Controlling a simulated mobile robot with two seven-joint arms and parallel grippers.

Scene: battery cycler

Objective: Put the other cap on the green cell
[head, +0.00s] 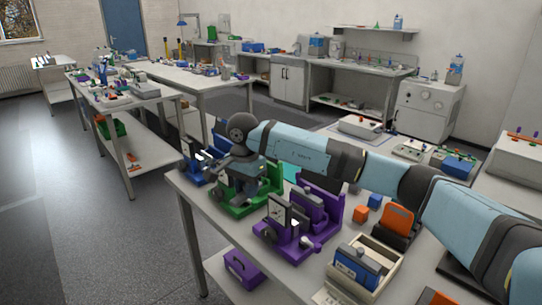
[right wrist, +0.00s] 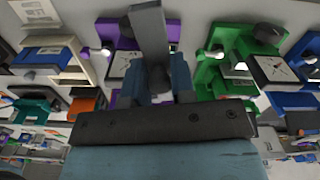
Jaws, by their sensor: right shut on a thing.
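The green unit (head: 240,208) stands on the near table between the blue and purple units. It also shows in the right wrist view (right wrist: 207,82), with a small white rounded part (right wrist: 217,53) on it. My right gripper (head: 243,186) hangs just over the green unit and hides much of it. I cannot tell a cap or a green cell apart for certain. My left gripper is not in view.
The blue unit (head: 192,175) is close on the left and the purple unit (head: 287,247) close on the right. Little bare tabletop shows between the units.

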